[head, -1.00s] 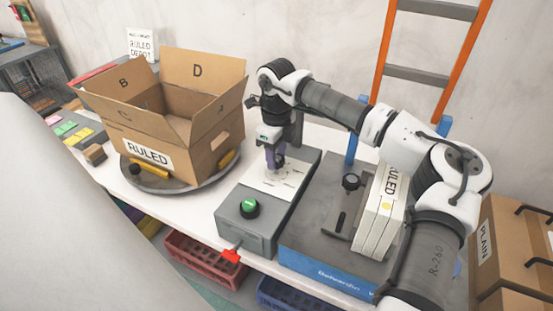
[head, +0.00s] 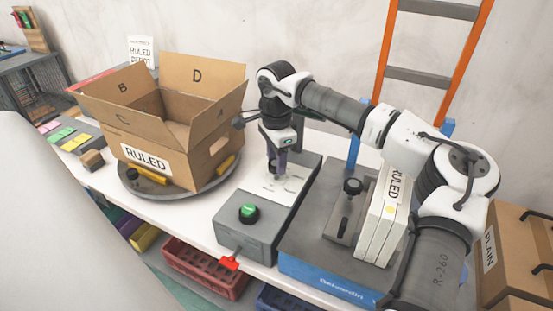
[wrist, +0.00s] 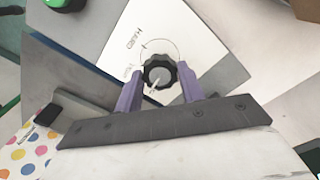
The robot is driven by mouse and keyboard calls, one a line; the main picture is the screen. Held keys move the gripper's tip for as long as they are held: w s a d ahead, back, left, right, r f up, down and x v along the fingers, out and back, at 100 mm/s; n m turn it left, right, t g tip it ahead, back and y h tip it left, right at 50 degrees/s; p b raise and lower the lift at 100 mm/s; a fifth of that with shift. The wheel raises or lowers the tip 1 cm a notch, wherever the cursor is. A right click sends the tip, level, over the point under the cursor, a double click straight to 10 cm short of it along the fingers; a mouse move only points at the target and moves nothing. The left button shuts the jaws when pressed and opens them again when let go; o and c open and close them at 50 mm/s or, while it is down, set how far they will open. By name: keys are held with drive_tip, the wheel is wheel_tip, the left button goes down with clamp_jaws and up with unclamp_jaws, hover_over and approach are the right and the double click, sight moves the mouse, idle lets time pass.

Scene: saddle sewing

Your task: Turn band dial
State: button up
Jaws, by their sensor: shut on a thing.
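The band dial (wrist: 158,72) is a dark, scalloped knob with a pale pointer mark, on a white plate (wrist: 205,52) with printed lettering and a thin arc around the knob. In the wrist view my gripper (wrist: 160,84) has its two purple fingers on either side of the dial, shut on it. In the head view my gripper (head: 279,165) points down at the white plate (head: 287,185) on top of the grey control box (head: 245,232). There the dial is mostly hidden by the fingers.
A green button (head: 249,212) sits on the box's near end, with a red tab (head: 229,263) below. An open carton marked RULED (head: 150,157) stands on a turntable at left. A blue-based machine (head: 325,277) and white RULED stack (head: 378,222) stand at right.

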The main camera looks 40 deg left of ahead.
drive_tip(key=shift+r+n, duration=0.1)
drive_tip(key=shift+n, duration=2.1)
drive_tip(key=o, duration=1)
wheel_tip(320, 180, up, 14)
drive_tip(key=shift+f+b, duration=0.1)
drive_tip(key=shift+b, duration=0.85)
drive_tip(key=shift+f, duration=0.1)
